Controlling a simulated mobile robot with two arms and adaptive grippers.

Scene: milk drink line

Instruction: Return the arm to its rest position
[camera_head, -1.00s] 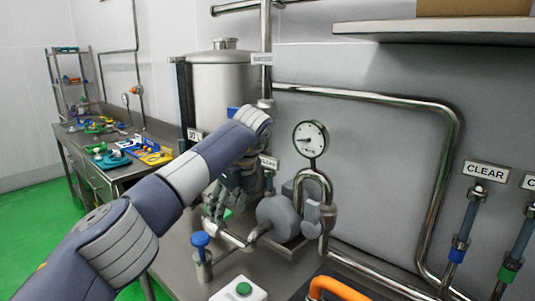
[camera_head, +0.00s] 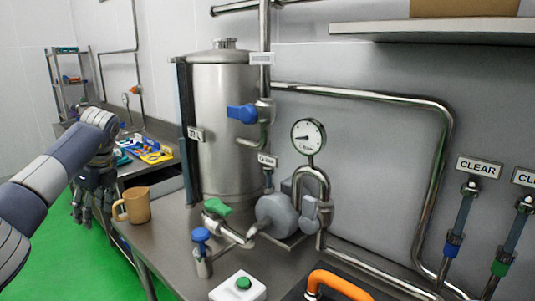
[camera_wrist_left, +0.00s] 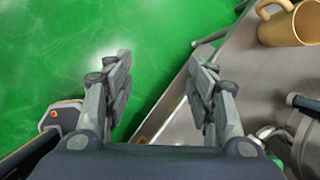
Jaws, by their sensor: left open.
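My left gripper (camera_head: 95,205) hangs at the left of the head view, fingers down, just left of the steel bench. In the left wrist view its two fingers (camera_wrist_left: 160,95) are spread apart with nothing between them, above the green floor and the bench edge. A tan mug (camera_head: 137,205) stands upright on the near left corner of the bench, to the right of the gripper and apart from it. The mug also shows at the top right of the left wrist view (camera_wrist_left: 290,25). My right gripper is in neither view.
The steel bench (camera_head: 165,235) carries a tank (camera_head: 225,130), a green-handled valve (camera_head: 217,207), a blue-knobbed fitting (camera_head: 201,240), a pump (camera_head: 277,213) and a green button box (camera_head: 240,288). A pressure gauge (camera_head: 308,137) stands above the pump. Green floor (camera_head: 75,265) lies open at left.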

